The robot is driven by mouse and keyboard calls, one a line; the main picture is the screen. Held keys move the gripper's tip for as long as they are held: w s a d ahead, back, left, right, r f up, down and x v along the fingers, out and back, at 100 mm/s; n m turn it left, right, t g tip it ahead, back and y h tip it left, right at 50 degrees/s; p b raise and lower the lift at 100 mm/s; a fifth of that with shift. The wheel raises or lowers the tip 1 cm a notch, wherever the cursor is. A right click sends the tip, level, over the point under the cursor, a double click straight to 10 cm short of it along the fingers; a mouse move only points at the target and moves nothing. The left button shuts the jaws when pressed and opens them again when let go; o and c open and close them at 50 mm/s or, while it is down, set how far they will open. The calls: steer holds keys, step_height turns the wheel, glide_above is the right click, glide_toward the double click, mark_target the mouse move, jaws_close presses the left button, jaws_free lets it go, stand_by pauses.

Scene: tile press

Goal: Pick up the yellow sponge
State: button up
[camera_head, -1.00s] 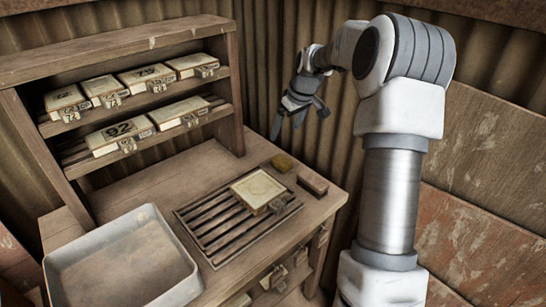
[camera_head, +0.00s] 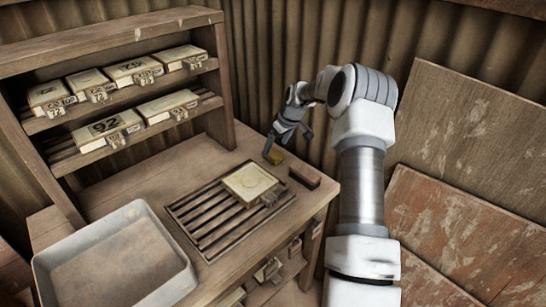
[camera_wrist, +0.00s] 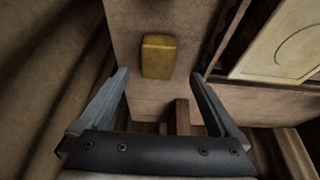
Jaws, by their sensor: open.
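The yellow sponge (camera_head: 275,156) lies on the wooden bench near its back right corner. My gripper (camera_head: 286,146) is just above it, pointing down, with a finger overlapping the sponge's edge in the head view. In the wrist view the sponge (camera_wrist: 158,56) lies ahead of the open fingertips, roughly centred between them. My gripper (camera_wrist: 160,75) is open and empty there. I cannot tell from these views exactly how high the fingertips are above the bench.
A dark brown block (camera_head: 304,177) lies just right of the sponge. A slatted rack (camera_head: 207,232) bears a cream tile mould (camera_head: 248,183). A grey tray (camera_head: 112,262) stands at the front left. Shelves (camera_head: 128,68) with numbered moulds stand behind; corrugated walls are close.

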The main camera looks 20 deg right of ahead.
mark_target(274, 153)
steer(key=shift+d+x, duration=0.2)
steer(key=shift+x, duration=1.15)
steer(key=shift+d+x, duration=0.15)
steer(key=shift+x, duration=1.2)
steer(key=shift+s+f, duration=0.1)
steer(key=shift+s, duration=0.05)
steer(key=c, duration=1.4)
